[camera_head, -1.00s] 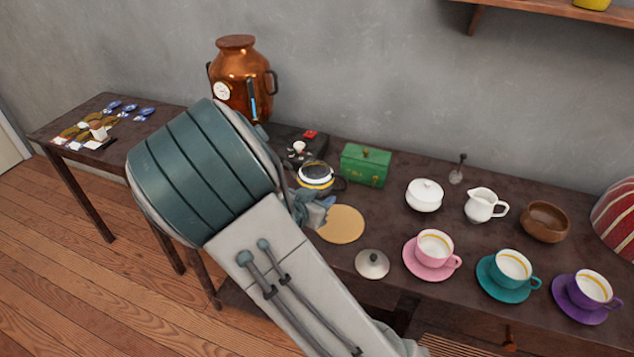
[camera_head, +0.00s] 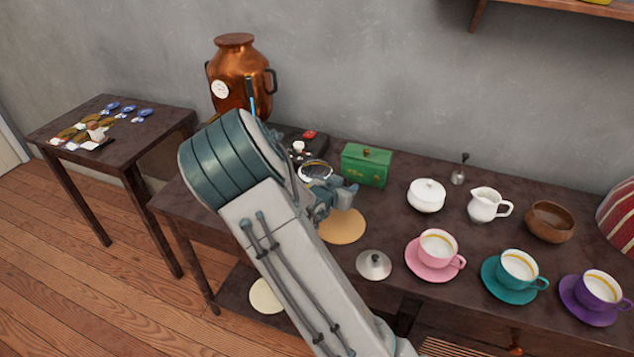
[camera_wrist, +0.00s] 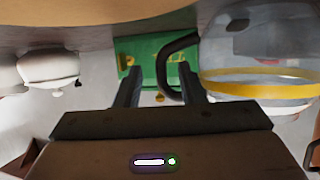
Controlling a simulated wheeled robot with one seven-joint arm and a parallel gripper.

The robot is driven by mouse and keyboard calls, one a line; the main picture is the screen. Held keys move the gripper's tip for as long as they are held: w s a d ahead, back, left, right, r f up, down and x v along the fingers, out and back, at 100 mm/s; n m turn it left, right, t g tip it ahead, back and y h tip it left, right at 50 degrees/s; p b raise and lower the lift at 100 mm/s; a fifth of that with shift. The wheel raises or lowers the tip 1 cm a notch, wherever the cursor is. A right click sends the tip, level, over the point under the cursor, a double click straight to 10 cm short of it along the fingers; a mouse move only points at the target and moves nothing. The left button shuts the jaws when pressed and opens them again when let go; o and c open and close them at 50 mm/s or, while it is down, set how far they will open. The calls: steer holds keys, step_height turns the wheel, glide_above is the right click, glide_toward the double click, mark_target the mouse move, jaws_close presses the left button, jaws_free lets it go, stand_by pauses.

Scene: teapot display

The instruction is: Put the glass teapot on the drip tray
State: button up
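The glass teapot (camera_head: 314,168) stands on the dark table, left of the green box, partly hidden behind my gripper in the head view. In the wrist view, which looks upside down, the glass teapot (camera_wrist: 262,60) is at the right with a yellow band, and its black handle (camera_wrist: 168,68) reaches between my fingers. My gripper (camera_head: 349,192) is open. In the wrist view, my gripper (camera_wrist: 160,88) has its fingers apart, with the handle nearer the right finger; contact is unclear. A dark flat base, apparently the drip tray (camera_head: 318,144), lies beside the copper urn, partly hidden by my arm.
The copper urn (camera_head: 240,80) stands behind my arm. The green box (camera_head: 366,166) is close behind my gripper. A round cork mat (camera_head: 343,227) and a lid (camera_head: 374,266) lie in front. A white bowl (camera_head: 427,196), pitcher (camera_head: 484,205) and cups stand to the right.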

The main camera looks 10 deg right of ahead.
steer(key=shift+w, duration=0.1)
steer(key=shift+c, duration=0.4)
jaws_close()
